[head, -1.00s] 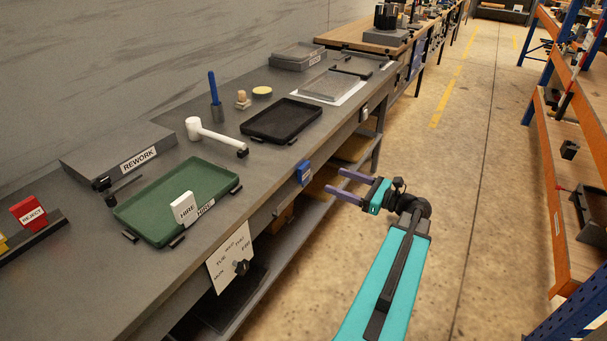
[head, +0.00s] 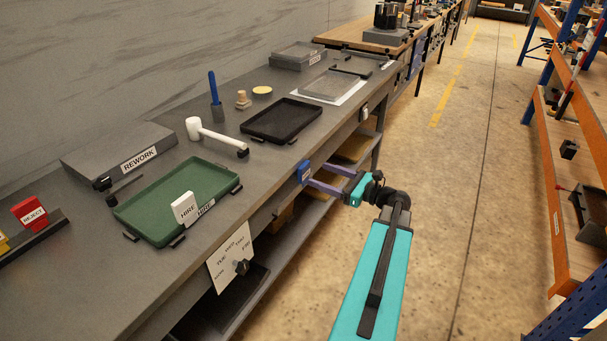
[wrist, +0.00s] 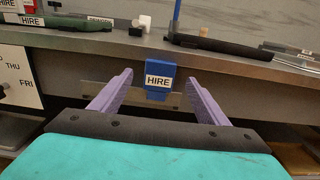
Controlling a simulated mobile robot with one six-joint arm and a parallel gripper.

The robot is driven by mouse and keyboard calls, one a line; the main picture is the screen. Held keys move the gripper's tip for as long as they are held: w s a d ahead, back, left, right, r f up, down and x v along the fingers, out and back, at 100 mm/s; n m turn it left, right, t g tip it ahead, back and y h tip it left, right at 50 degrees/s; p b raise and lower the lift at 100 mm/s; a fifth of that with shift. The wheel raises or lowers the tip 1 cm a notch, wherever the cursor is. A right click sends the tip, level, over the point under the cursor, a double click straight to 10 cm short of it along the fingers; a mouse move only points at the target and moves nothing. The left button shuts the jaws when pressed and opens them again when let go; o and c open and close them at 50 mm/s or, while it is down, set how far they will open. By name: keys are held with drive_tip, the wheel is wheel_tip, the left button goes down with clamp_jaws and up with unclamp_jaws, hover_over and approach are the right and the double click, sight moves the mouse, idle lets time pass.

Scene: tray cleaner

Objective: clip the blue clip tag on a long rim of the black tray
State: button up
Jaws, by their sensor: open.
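The blue clip tag (wrist: 159,75), labelled HIRE, hangs on the front edge of the bench, and it also shows in the head view (head: 304,173). My gripper (wrist: 157,82) is open, its purple fingers pointing at the tag from the front, one on each side of it in the wrist view. I cannot tell whether the fingertips reach around it; nothing is held. In the head view my gripper (head: 312,177) is at the bench's front edge. The black tray (head: 282,122) lies flat on the bench beyond the tag, its rims bare; it also shows in the wrist view (wrist: 222,46).
A green tray (head: 150,221) with a white HIRE tag (head: 184,209) is to the left on the bench. A white mallet (head: 213,133) and a blue-handled tool (head: 215,96) lie and stand near the black tray. The aisle floor (head: 470,200) is clear.

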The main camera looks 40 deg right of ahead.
sight(306, 170)
drive_tip(key=shift+p+x, duration=0.3)
drive_tip(key=shift+x, duration=2.1)
drive_tip(key=shift+c, duration=0.2)
drive_tip(key=c, duration=1.1)
